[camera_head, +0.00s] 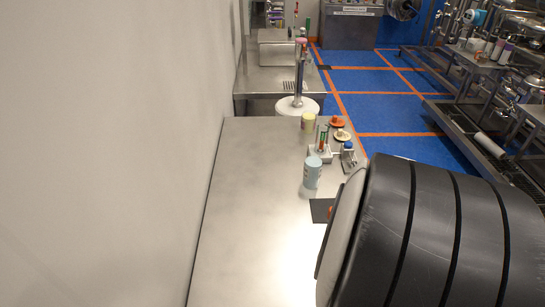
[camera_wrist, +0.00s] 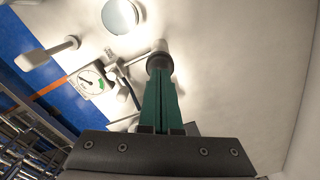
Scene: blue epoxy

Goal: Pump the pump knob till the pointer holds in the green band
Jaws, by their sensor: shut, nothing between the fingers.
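My gripper (camera_wrist: 162,76) shows in the wrist view with its two green fingers pressed together and nothing between them. The fingertips are at a dark round knob (camera_wrist: 158,61) that looks like the pump knob. I cannot tell whether they touch it. A gauge (camera_wrist: 92,78) with a white dial, a dark pointer and a green band at its lower right is left of the fingers. The pointer is small and appears to lie outside the green, toward the dial's left. In the head view my dark arm fills the lower right and hides the gripper, knob and gauge.
In the head view a pale blue cup (camera_head: 312,173) stands on the steel table (camera_head: 240,220). Behind it are a yellow cup (camera_head: 307,121), a small stand (camera_head: 320,155) and a blue-topped fitting (camera_head: 348,147). A dark mat (camera_head: 320,210) lies beside my arm. The table's left is clear.

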